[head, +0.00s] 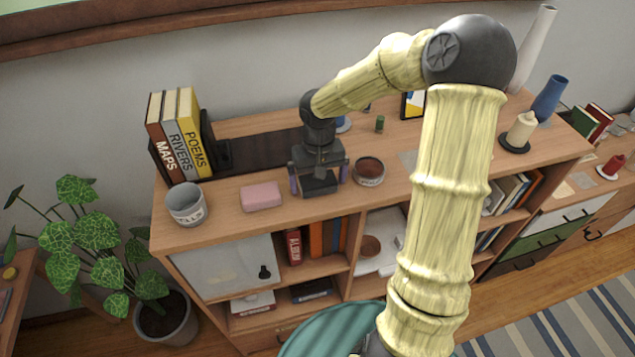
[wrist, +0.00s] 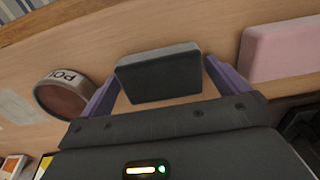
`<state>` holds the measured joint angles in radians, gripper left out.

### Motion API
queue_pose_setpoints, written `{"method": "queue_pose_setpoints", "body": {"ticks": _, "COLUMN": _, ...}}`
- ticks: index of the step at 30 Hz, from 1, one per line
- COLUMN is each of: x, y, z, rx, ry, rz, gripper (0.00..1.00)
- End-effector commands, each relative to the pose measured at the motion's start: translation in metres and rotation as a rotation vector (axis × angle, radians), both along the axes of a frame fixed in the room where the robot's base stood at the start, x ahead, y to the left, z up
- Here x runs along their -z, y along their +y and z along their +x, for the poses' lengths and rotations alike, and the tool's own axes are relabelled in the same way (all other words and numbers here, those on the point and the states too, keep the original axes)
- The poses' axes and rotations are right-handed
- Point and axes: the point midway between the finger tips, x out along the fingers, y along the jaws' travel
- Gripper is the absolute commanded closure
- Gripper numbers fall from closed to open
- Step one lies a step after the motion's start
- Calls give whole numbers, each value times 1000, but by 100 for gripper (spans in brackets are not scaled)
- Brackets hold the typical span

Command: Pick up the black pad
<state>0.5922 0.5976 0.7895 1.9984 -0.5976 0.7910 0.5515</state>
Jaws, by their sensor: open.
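The black pad (wrist: 158,78) is a dark rectangular block with a grey edge, lying on the wooden cabinet top. In the wrist view it sits between the two purple fingers of my gripper (wrist: 160,70), with a small gap on each side. In the head view the pad (head: 319,187) shows below my gripper (head: 318,179), near the front edge of the cabinet top. My gripper is open and points down over the pad, holding nothing. Part of the pad is hidden by my gripper in the head view.
A pink block (head: 261,196) lies left of the pad, and a round labelled bowl (head: 368,172) stands close on its right. A grey cup (head: 186,205) and upright books (head: 180,135) stand further left. The front edge of the cabinet top (head: 230,228) is near.

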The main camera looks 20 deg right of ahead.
Motion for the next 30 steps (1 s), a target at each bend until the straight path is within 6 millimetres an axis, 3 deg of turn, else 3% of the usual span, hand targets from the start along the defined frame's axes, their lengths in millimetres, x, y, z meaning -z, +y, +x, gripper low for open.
{"method": "queue_pose_setpoints", "body": {"ticks": 3, "x": 0, "y": 1, "z": 0, "rx": -2, "ry": 0, "rz": 0, "gripper": 2}}
{"method": "queue_pose_setpoints", "body": {"ticks": 9, "x": 0, "y": 3, "z": 0, "rx": -5, "ry": 0, "rz": 0, "gripper": 41}}
{"method": "queue_pose_setpoints", "body": {"ticks": 11, "x": 0, "y": 3, "z": 0, "rx": -6, "ry": 0, "rz": 0, "gripper": 44}}
{"method": "queue_pose_setpoints", "body": {"ticks": 20, "x": -5, "y": 2, "z": 1, "rx": -3, "ry": -2, "rz": -1, "gripper": 44}}
{"method": "queue_pose_setpoints", "body": {"ticks": 26, "x": -30, "y": 2, "z": 1, "rx": 0, "ry": -6, "rz": -1, "gripper": 44}}
{"method": "queue_pose_setpoints", "body": {"ticks": 30, "x": -58, "y": 2, "z": 2, "rx": 0, "ry": -8, "rz": -2, "gripper": 44}}
